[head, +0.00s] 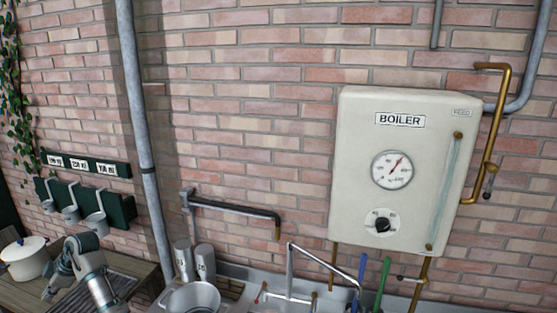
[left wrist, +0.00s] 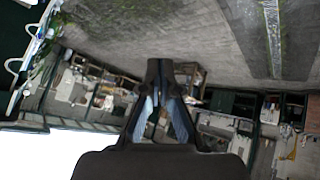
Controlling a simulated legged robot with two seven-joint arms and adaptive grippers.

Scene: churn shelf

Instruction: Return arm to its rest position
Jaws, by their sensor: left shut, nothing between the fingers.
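My left arm comes up from the bottom left in the head view, and its gripper (head: 50,291) hangs bent down over the wooden counter, beside a white pot. In the left wrist view the gripper (left wrist: 160,72) has its dark fingers drawn together at the tips, with nothing held between them. Open floor and distant furniture lie beyond the fingers there. My right arm and gripper are not in view.
The white pot (head: 25,258) stands on the counter left of my gripper. Measuring cups (head: 95,222) hang from a dark green rack above. A grey pipe (head: 146,150) runs down the brick wall. A metal pot (head: 192,298) and the boiler (head: 388,215) are farther right.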

